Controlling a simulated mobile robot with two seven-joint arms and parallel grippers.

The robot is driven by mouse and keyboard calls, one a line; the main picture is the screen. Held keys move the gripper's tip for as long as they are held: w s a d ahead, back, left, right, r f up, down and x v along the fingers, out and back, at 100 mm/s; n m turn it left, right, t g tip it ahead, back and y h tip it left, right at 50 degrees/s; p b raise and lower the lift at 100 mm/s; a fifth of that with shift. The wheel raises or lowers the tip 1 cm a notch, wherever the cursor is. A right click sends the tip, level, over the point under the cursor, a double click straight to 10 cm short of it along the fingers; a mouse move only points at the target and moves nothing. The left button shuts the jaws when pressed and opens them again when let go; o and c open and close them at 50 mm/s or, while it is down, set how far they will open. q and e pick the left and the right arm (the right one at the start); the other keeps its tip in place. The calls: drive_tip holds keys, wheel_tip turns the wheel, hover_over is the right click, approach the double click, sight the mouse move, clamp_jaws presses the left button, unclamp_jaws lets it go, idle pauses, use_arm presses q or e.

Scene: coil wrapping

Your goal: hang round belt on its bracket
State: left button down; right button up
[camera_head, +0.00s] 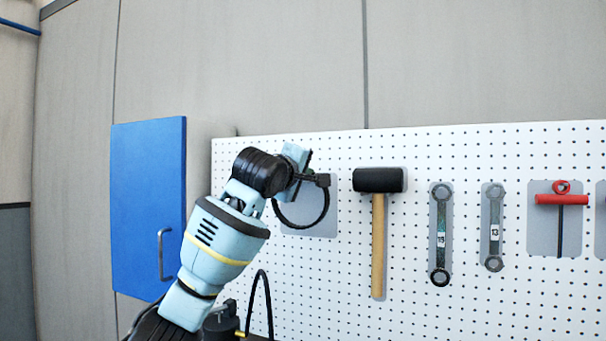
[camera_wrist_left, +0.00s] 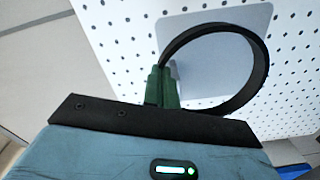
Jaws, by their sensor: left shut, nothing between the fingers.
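The round belt is a thin black ring (camera_head: 326,206) in front of a grey backing plate (camera_head: 317,228) on the pegboard. It also shows in the left wrist view as a large black loop (camera_wrist_left: 263,75). My left gripper (camera_head: 322,180) is shut at the ring's upper part, with nothing between its fingers. In the left wrist view its green fingers (camera_wrist_left: 162,86) are beside the loop's left edge; whether they touch it is unclear. The bracket cannot be made out. My right gripper is not in view.
The white pegboard (camera_head: 345,280) carries a black-headed mallet (camera_head: 378,240), two wrenches (camera_head: 440,235) (camera_head: 494,228) and a red-handled tool (camera_head: 561,199), all right of the ring. A blue cabinet door (camera_head: 148,210) stands left of my arm.

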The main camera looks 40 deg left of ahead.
sight(310, 182)
use_arm(q)
drive_tip(key=shift+w+a+f, duration=0.25)
drive_tip(key=shift+w+f, duration=0.55)
drive_tip(key=shift+w, duration=0.1)
drive_tip(key=shift+w+f, duration=0.2)
drive_tip(key=shift+f, duration=0.15)
drive_tip(key=c, duration=1.7)
unclamp_jaws()
drive_tip(key=shift+d, duration=0.1)
drive_tip(key=shift+f, duration=0.1)
drive_tip(key=shift+c, duration=0.4)
drive_tip(key=shift+s+d+f, duration=0.1)
drive_tip(key=shift+s+d, duration=0.15)
drive_tip(key=shift+s, duration=0.05)
drive_tip(key=shift+o, duration=0.7)
drive_tip(key=s+d+r, duration=0.1)
drive_tip(key=s+r, duration=0.1)
drive_tip(key=s, duration=0.5)
drive_tip(key=shift+s+d, duration=0.25)
drive_tip(key=shift+d, duration=0.15)
drive_tip(key=shift+s+r, duration=0.1)
drive_tip(key=shift+s, duration=0.1)
